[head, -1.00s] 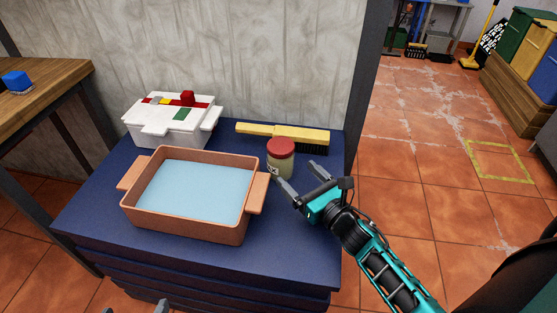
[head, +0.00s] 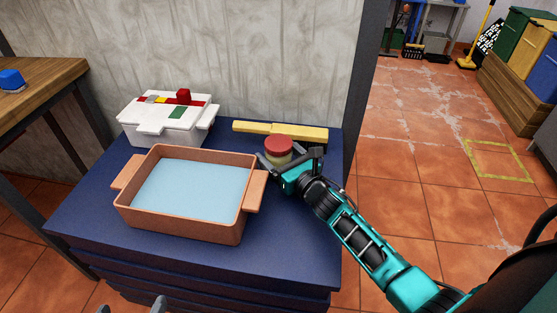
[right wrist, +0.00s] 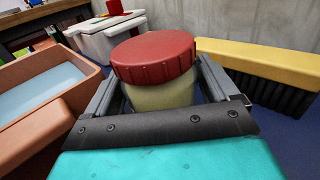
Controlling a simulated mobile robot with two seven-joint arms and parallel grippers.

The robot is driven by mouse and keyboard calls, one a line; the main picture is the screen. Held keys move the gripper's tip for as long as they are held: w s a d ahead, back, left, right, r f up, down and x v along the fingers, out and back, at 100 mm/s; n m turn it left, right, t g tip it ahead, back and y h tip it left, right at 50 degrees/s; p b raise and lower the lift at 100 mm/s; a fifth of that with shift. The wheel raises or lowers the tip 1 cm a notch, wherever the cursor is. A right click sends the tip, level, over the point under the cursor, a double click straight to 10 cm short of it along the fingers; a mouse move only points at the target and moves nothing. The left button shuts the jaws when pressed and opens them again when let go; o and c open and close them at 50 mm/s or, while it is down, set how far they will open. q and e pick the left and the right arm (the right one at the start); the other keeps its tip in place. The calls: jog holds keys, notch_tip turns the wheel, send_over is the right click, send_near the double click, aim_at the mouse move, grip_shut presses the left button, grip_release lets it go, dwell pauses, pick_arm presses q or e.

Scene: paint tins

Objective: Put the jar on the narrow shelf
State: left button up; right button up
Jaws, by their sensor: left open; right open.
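The jar (head: 278,146) has a red lid and a pale yellowish body and stands upright on the blue cabinet top. In the right wrist view the jar (right wrist: 157,75) stands between the two fingers of my right gripper (head: 288,160), which is open around it. I cannot tell whether either finger touches it. The lower part of the jar is hidden by the gripper. My left gripper (head: 133,307) shows only its fingertips at the bottom edge of the head view, open and empty. I cannot make out a narrow shelf in either view.
A terracotta tray (head: 180,219) with a pale blue inside stands left of the jar. A white box (head: 140,128) is behind it. A yellow-backed brush (head: 280,131) lies just behind the jar, near the wall. The blue cabinet top (head: 290,245) is clear in front.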

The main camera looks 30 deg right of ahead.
jog(key=shift+r, duration=0.1)
jog(key=c, duration=1)
